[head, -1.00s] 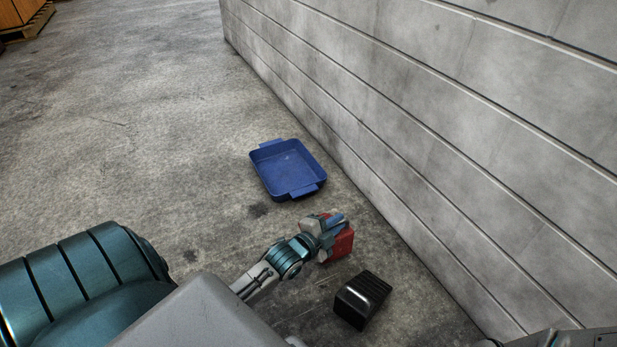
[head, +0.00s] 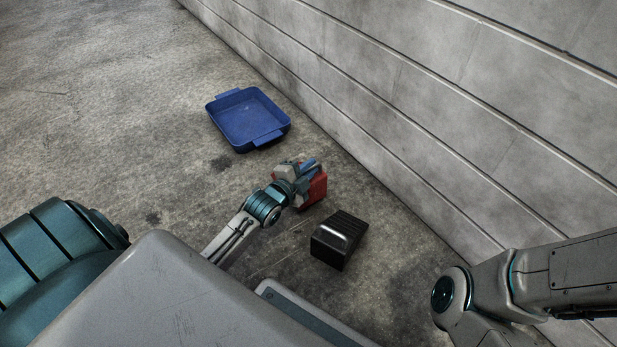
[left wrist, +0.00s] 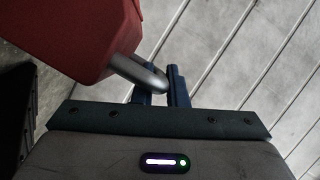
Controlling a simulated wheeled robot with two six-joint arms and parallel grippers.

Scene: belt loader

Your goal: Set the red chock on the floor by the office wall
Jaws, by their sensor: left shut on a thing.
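The red chock (head: 316,190) is at my left gripper (head: 308,170), close to the floor beside the grey wall (head: 400,110). In the left wrist view the red chock (left wrist: 75,35) fills the upper left, and the left gripper (left wrist: 160,85) is shut on its silver handle. The gripper hides part of the chock in the head view. I cannot tell whether its underside touches the floor. My right arm shows at the lower right of the head view, but its gripper is out of view.
A black chock (head: 340,238) stands on the floor just nearer to me than the red one. A blue tray (head: 262,138) with two handles lies farther off along the wall and looks empty. The concrete floor (head: 100,110) to the left is clear.

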